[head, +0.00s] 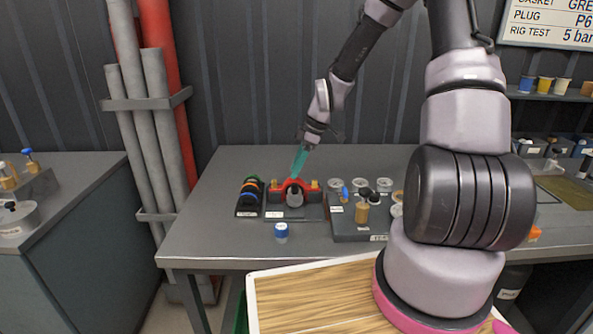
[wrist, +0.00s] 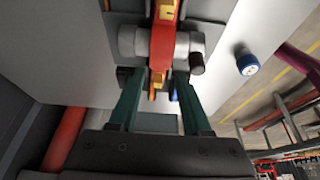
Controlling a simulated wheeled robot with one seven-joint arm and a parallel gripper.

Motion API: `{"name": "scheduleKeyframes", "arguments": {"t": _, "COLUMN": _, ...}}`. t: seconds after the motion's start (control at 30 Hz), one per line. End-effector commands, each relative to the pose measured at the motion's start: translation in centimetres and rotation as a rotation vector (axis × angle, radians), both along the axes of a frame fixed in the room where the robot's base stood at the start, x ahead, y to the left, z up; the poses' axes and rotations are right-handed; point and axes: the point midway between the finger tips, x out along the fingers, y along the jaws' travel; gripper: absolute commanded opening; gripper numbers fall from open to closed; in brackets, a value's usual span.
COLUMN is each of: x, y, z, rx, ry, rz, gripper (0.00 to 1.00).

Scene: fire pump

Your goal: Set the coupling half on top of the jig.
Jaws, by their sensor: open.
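A red arched piece with orange-yellow ends (head: 285,185), which looks like the coupling half, sits over a grey cylinder (head: 295,199) on a dark labelled base (head: 278,213), apparently the jig. My gripper (head: 297,174) points down at the arch from above, its teal fingers close to the top of it. In the wrist view my gripper (wrist: 158,76) is open, with its fingertips on either side of the red piece (wrist: 163,40). The grey cylinder (wrist: 127,42) shows on both sides of the red piece. I cannot tell whether the fingers touch anything.
A rack of coloured rings (head: 249,196) stands just left of the base. A blue-capped jar (head: 281,231) stands in front, and shows in the wrist view (wrist: 247,64). A grey tray (head: 350,229) with several small parts is to the right. The table's left side (head: 208,220) is clear.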

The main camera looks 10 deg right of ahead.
Motion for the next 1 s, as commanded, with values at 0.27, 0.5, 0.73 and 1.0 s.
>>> {"name": "scheduleKeyframes", "arguments": {"t": 0.27, "x": -0.02, "y": -0.01, "z": 0.48, "rx": 0.0, "ry": 0.001, "rz": -0.001, "gripper": 0.48}}
{"name": "scheduleKeyframes", "arguments": {"t": 0.5, "x": -0.01, "y": -0.01, "z": 0.47, "rx": 0.0, "ry": 0.001, "rz": -0.001, "gripper": 0.83}}
{"name": "scheduleKeyframes", "arguments": {"t": 0.73, "x": -0.03, "y": -0.02, "z": 0.45, "rx": 0.0, "ry": 0.001, "rz": -0.001, "gripper": 0.98}}
{"name": "scheduleKeyframes", "arguments": {"t": 1.0, "x": -0.02, "y": -0.02, "z": 0.47, "rx": 0.0, "ry": 0.001, "rz": -0.001, "gripper": 0.98}}
